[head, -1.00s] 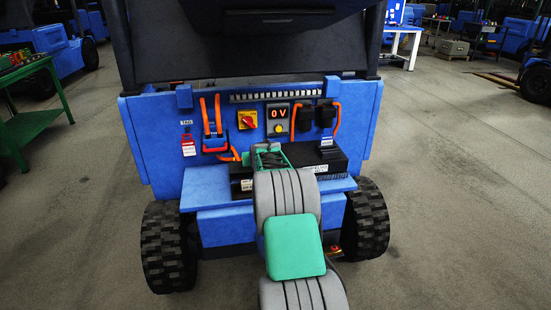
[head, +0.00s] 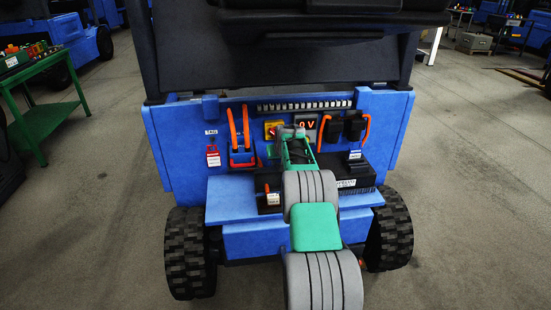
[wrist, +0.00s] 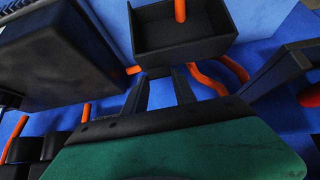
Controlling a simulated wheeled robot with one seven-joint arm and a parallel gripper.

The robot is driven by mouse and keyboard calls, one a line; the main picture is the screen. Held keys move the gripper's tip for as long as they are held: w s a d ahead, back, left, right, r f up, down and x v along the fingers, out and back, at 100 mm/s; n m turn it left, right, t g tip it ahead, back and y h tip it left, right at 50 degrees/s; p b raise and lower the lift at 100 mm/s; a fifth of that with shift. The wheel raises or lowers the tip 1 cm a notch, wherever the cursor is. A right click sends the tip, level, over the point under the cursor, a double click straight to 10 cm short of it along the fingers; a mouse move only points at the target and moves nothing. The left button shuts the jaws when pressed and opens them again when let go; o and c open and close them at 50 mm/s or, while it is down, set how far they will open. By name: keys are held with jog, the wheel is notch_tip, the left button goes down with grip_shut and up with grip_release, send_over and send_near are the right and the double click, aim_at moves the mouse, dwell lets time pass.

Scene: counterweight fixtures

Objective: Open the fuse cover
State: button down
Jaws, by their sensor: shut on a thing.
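My gripper (wrist: 158,80) shows in the wrist view with its two dark fingers close together. The fingertips are shut on a small dark tab at the near edge of an open-faced black box (wrist: 185,38). This box appears to be the fuse housing, with an orange bar standing in it. I cannot tell the fuse cover apart from the box, or how far it is open. In the head view my gripper is in front of the blue panel (head: 185,125), below the 0 V display (head: 309,123). My own arm hides the fingertips and the held part there.
An orange-handled connector (head: 241,145) and a red tag (head: 213,157) are on the panel's left. Two black blocks (head: 344,128) with orange cable are on its right. A long black unit (head: 345,174) lies on the blue shelf (head: 232,198) below. A large dark body (wrist: 60,55) is close in the wrist view.

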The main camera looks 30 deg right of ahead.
jog(key=shift+w+d+r+t, duration=0.15)
jog(key=shift+w+d+r, duration=0.1)
jog(key=shift+r, duration=0.15)
jog(key=shift+w+d+r+t, duration=0.1)
jog(key=shift+w+r+t, duration=0.1)
jog(key=shift+r, duration=0.2)
jog(key=c, duration=1.3)
grip_release()
jog(key=shift+f, duration=0.15)
jog(key=shift+c, duration=0.2)
jog(key=shift+o, duration=0.8)
jog(key=shift+f, duration=0.15)
jog(key=shift+o, duration=0.9)
jog(key=shift+a+f, duration=0.25)
jog(key=v, duration=0.7)
jog(key=shift+s+r, duration=0.2)
jog(key=shift+r, duration=0.15)
jog(key=shift+a, duration=0.1)
